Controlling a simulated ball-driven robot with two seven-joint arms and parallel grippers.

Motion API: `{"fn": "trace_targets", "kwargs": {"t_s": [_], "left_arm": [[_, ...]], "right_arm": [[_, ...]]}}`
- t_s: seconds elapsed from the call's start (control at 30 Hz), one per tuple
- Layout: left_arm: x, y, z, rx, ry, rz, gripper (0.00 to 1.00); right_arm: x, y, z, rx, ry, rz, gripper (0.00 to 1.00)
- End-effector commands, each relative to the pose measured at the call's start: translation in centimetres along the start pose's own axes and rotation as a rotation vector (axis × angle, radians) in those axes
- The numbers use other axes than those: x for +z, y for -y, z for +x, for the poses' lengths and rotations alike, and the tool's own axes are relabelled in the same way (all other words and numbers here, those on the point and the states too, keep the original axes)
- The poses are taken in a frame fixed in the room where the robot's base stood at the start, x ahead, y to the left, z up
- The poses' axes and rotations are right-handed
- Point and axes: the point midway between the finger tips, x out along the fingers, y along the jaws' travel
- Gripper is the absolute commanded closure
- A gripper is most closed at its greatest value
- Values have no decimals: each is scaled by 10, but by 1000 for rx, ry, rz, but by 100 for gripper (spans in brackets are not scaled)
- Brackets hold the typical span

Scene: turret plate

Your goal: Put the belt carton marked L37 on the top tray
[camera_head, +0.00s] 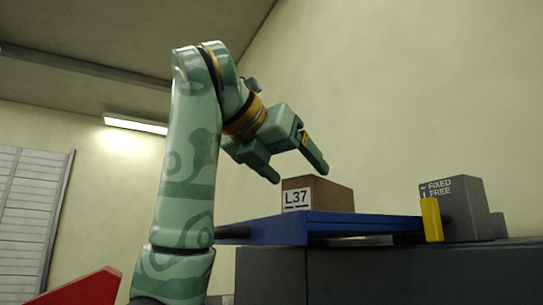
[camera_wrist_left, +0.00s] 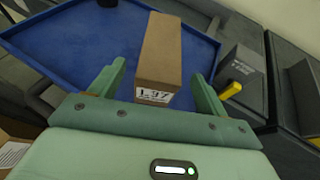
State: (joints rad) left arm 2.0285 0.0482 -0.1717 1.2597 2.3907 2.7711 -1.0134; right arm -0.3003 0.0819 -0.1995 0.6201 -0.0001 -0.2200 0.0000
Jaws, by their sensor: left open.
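The brown carton marked L37 (camera_head: 328,195) sits on the blue tray (camera_head: 350,227) in the head view. In the left wrist view the carton (camera_wrist_left: 160,50) lies lengthwise on the blue tray (camera_wrist_left: 65,40), its labelled end toward me. My left gripper (camera_head: 298,178) is open and empty, just above and beside the labelled end of the carton. In the wrist view its two fingers (camera_wrist_left: 160,85) stand apart, one to each side of the carton's near end, and do not appear to touch it. My right gripper is not in view.
A grey box marked FIXED FREE (camera_head: 462,208) with a yellow lever (camera_head: 432,220) stands right of the tray. A dark grey cabinet (camera_head: 300,275) is below. A red surface (camera_head: 85,290) shows at lower left.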

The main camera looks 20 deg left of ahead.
Motion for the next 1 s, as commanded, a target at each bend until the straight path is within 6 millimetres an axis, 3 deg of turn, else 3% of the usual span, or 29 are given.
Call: {"fn": "trace_targets", "kwargs": {"t_s": [0.1,0.23,0.4,1.0], "left_arm": [[-4,-1,-29,3,4,-2,24],[-5,-1,-52,1,2,-1,24],[-2,0,-70,1,0,-1,24],[0,0,-74,-1,0,0,24]], "right_arm": [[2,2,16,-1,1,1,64],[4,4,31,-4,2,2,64],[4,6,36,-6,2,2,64],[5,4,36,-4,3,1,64]]}}
